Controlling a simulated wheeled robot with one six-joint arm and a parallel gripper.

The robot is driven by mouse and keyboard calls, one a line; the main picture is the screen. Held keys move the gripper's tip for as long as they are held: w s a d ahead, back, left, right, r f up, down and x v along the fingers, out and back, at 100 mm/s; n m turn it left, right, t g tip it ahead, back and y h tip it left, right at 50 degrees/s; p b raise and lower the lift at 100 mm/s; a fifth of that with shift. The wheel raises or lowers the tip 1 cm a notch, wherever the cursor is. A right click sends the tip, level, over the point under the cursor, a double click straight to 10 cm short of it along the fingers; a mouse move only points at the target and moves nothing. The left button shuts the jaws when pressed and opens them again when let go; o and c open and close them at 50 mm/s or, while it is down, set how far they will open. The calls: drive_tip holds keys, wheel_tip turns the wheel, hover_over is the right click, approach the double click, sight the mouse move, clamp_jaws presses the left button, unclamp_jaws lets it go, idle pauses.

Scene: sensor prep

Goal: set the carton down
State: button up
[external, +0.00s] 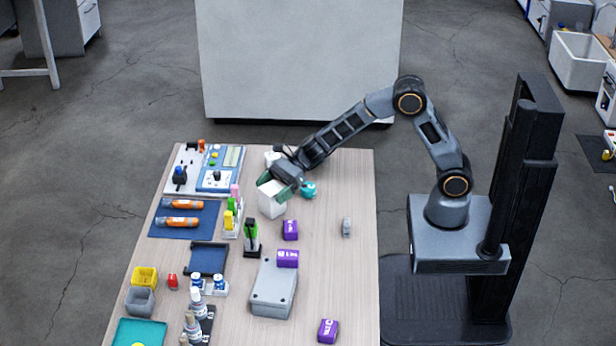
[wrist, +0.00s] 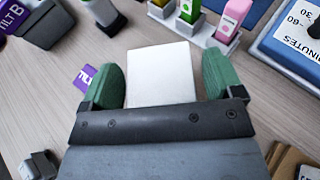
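The white carton (external: 271,205) is upright near the middle of the table, under my gripper (external: 281,184). In the wrist view the carton (wrist: 161,76) lies between the two green fingers of my gripper (wrist: 164,80).
Purple boxes (external: 290,230) stand just in front of the carton, with a grey case (external: 273,289) nearer. A marker rack (external: 232,225) is close on the left. A teal object (external: 308,190) lies to the right. The table's right side is mostly clear.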

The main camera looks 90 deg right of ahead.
drive_tip(key=shift+r, duration=0.1)
drive_tip(key=shift+d+r, duration=0.1)
drive_tip(key=shift+r, duration=0.05)
drive_tip(key=p+v, duration=0.1)
drive_tip(key=v, duration=1)
drive_tip(key=shift+s+p, duration=0.3)
drive_tip(key=shift+p, duration=0.05)
drive_tip(key=s+a+n+g+h, duration=0.35)
drive_tip(key=s+n+g, duration=0.25)
drive_tip(key=s+n, duration=0.85)
drive_tip(key=s+d+n+h, duration=0.5)
drive_tip(key=s+n, duration=0.3)
drive_tip(key=n, duration=0.4)
drive_tip(key=shift+d+f+h, duration=0.2)
drive_tip(key=shift+f+h, duration=0.15)
drive_tip(key=shift+h, duration=0.1)
drive_tip(key=shift+r, duration=0.15)
